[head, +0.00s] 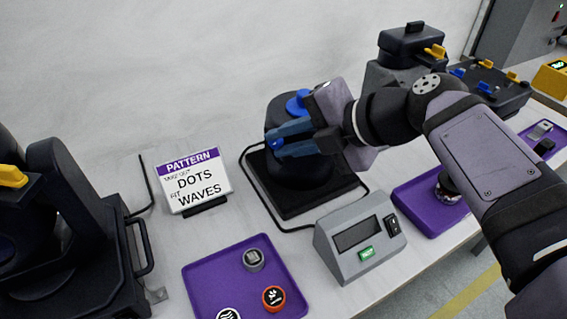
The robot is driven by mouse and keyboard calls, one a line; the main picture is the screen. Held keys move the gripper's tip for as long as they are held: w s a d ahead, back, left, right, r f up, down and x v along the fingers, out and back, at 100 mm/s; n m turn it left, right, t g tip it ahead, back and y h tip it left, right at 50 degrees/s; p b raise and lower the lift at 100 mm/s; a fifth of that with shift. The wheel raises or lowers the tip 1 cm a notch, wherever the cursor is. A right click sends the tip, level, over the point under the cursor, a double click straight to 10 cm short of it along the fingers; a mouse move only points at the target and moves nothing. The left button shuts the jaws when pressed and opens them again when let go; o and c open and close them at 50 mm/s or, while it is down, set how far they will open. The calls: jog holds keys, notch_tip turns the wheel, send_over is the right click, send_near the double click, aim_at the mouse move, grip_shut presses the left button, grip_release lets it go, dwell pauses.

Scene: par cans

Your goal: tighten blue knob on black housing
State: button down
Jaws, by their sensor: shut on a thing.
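The black housing (278,182) stands on a dark square base in the middle of the bench. My gripper reaches in from the right and is shut on this knob. The fingers hide most of the knob. A second blue part (297,103) sits on top of the housing, just behind the gripper and apart from the fingertips.
A pattern sign (193,180) reading "DOTS" and "WAVES" stands left of the housing. A purple tray (215,272) with several round pieces lies in front. A grey display box (358,236) stands front right. Another dark machine (75,215) fills the left. A black cable loops around the base.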

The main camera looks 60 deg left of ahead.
jog(key=f+g+y+b, duration=0.1)
jog(key=y+b, duration=0.1)
jog(key=b, duration=0.7)
jog(key=g+y+b, duration=0.1)
jog(key=y+b, duration=0.1)
jog(key=b, duration=0.7)
jog(key=f+g+y+b, duration=0.1)
jog(key=y+b, duration=0.1)
jog(key=b, duration=0.7)
jog(key=shift+w+d+f+b, duration=0.1)
jog(key=shift+d+f+b, duration=0.1)
jog(key=shift+f+b, duration=0.1)
jog(key=shift+b, duration=0.55)
jog(key=shift+r+g+y+b, duration=0.25)
jog(key=shift+g+y+b, duration=0.3)
jog(key=shift+b, duration=0.65)
jog(key=c, duration=1.6)
grip_release()
jog(key=shift+r, duration=0.1)
jog(key=shift+d, duration=0.1)
jog(key=shift+b+v, duration=0.8)
jog(key=shift+v, duration=2.8)
